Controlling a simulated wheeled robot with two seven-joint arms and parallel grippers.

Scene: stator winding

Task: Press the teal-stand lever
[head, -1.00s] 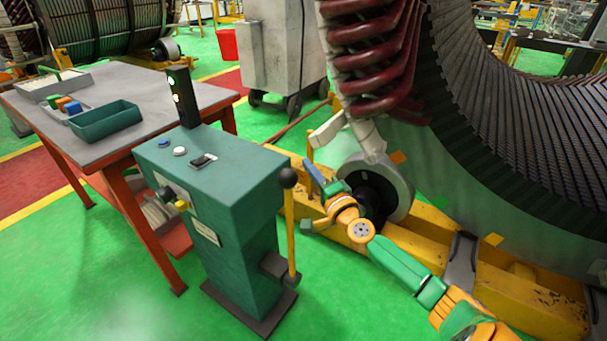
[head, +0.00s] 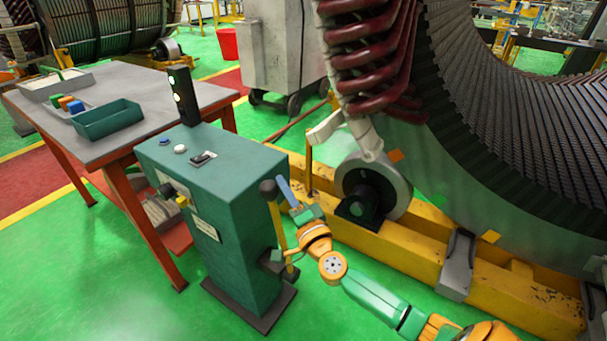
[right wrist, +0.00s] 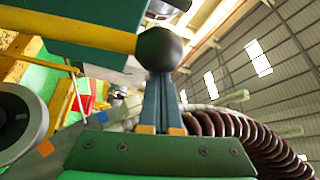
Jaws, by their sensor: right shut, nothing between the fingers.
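The teal stand (head: 225,200) stands left of centre in the head view. Its lever is a yellow rod (head: 277,225) with a black ball knob (head: 268,188) on the stand's right side, tilted with the knob toward the left. My right gripper (head: 283,187) is shut and empty, its blue fingers just right of the knob. In the right wrist view the shut fingers (right wrist: 160,90) reach up to the black knob (right wrist: 158,48) and appear to touch it; the yellow rod (right wrist: 75,28) runs off to the left. My left gripper is not in view.
A grey-topped table (head: 150,115) with a green bin (head: 107,118) stands left of the stand. A signal light (head: 182,95) rises from behind the stand's top. The large stator (head: 500,160) and its yellow base rail (head: 400,250) are on the right. Green floor is clear in front.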

